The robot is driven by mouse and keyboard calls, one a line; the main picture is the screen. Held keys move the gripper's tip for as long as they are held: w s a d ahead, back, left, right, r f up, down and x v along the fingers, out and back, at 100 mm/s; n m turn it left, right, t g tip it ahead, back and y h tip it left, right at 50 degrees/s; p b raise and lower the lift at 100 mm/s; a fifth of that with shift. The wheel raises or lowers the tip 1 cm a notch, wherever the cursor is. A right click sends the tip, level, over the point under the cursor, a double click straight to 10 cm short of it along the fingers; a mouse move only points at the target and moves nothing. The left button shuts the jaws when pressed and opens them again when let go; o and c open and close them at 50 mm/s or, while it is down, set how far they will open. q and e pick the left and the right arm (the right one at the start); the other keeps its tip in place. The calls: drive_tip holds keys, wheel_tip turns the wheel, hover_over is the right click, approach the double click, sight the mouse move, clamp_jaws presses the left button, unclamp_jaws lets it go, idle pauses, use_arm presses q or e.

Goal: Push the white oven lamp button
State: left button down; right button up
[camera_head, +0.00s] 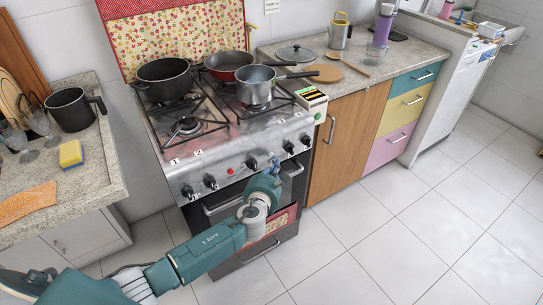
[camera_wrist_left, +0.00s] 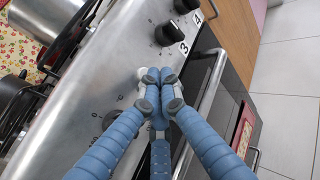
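The stove's steel front panel (camera_head: 220,165) carries a row of black knobs and a red button (camera_head: 230,171). My left gripper (camera_head: 274,164) is in front of the panel, between two knobs. In the left wrist view its blue fingers are drawn together, with the fingertips (camera_wrist_left: 158,82) at the panel and nothing seen between them. In the head view the gripper hides that spot. My right gripper is not in view.
Black knobs (camera_wrist_left: 168,33) numbered 3 and 4 are above the fingertips in the left wrist view. The oven door handle (camera_head: 222,206) runs below the panel. Pots and a red pan (camera_head: 228,65) stand on the burners. The floor (camera_head: 390,230) at right is clear.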

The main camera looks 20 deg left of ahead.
use_arm(q)
drive_tip(key=shift+a, duration=0.1)
idle(0.4)
drive_tip(key=shift+w+a, duration=0.25)
drive_tip(key=shift+a, duration=0.05)
drive_tip(key=shift+d, duration=0.1)
drive_tip(key=shift+s+d+p, duration=0.3)
drive_tip(key=shift+p, duration=0.05)
idle(0.3)
drive_tip(key=s+d+p, duration=0.1)
drive_tip(key=s+d, duration=0.2)
drive_tip(key=d, duration=0.1)
drive_tip(key=shift+s+d+p, duration=0.35)
drive_tip(key=shift+d+p, duration=0.05)
